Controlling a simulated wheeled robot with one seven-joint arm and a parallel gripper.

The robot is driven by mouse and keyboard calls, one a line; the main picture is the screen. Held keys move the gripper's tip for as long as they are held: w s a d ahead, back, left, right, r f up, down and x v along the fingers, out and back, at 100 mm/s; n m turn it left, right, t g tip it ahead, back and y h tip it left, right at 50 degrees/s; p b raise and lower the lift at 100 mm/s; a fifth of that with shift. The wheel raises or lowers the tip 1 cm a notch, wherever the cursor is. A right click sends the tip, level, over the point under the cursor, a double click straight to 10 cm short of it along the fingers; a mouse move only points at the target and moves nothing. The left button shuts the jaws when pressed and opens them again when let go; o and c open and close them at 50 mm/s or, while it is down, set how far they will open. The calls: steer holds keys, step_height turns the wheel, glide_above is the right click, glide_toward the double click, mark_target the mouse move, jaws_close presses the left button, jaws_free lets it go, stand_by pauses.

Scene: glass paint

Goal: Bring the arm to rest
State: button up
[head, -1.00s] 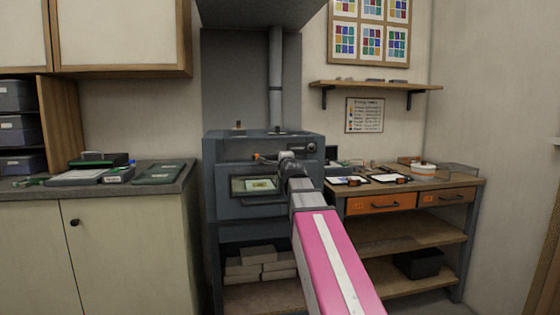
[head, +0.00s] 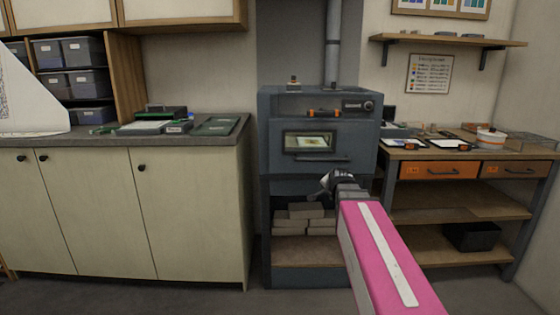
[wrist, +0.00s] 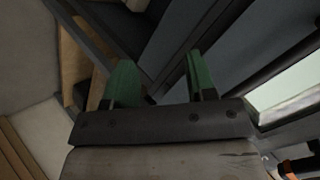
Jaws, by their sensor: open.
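My arm, with its pink link, reaches forward from the bottom right of the head view. My gripper (head: 328,183) is in front of the lower part of the grey kiln (head: 277,140), below its door handle. In the wrist view my gripper (wrist: 160,85) shows two green fingers spread apart with nothing between them. The kiln door is shut, and a pale glass piece with a yellowish patch (head: 313,143) shows through its window.
Bricks (head: 305,211) lie on the shelf under the kiln. A counter with cabinets (head: 195,215) stands at left, with a dark green tray (head: 216,126) on it. A wooden workbench with orange drawers (head: 440,171) stands at right. Some floor shows in front.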

steer(key=s+a+f+n+g, duration=0.1)
steer(key=s+f+n+g, duration=0.8)
steer(key=s+f, duration=1.2)
step_height(320, 180, down, 3)
steer(key=shift+s+f+n+g+h, duration=0.2)
steer(key=shift+n+g+h, duration=0.1)
steer(key=shift+n+g, duration=0.15)
steer(key=shift+c, duration=0.3)
